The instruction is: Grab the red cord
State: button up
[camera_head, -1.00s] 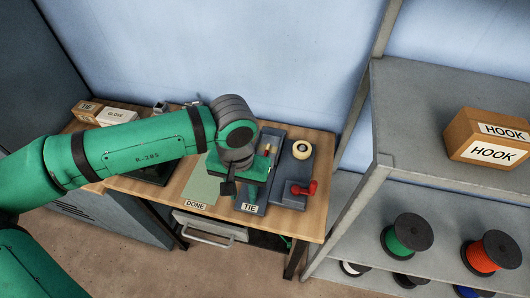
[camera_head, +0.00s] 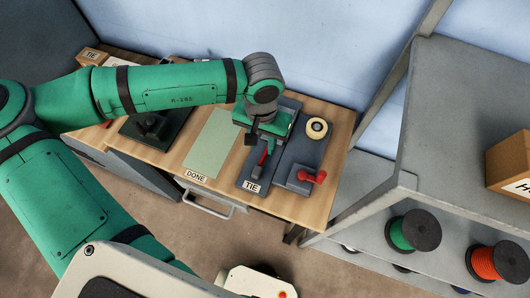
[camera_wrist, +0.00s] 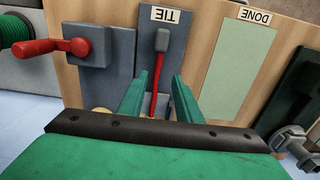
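A thin red strip (camera_wrist: 157,69), which looks like the red cord, runs from a dark grey block (camera_wrist: 162,40) along the grey tray labelled TIE (camera_wrist: 195,45). The red strip also shows in the head view (camera_head: 263,158), partly hidden by my gripper. In the head view, my gripper (camera_head: 257,142) is over the back part of the TIE tray.
A grey block with a red crank (camera_head: 318,177) and a tape roll (camera_head: 317,128) are right of the tray. The green DONE mat (camera_head: 212,143) on its left is clear. A shelf at right holds green (camera_head: 413,231) and orange-red (camera_head: 497,262) spools.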

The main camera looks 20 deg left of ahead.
aim_at(264, 154)
jog(key=f, duration=0.4)
jog(key=shift+w+d, duration=0.2)
jog(key=shift+d, duration=0.05)
jog(key=shift+f, duration=0.65)
jog(key=shift+c, duration=0.7)
grip_shut()
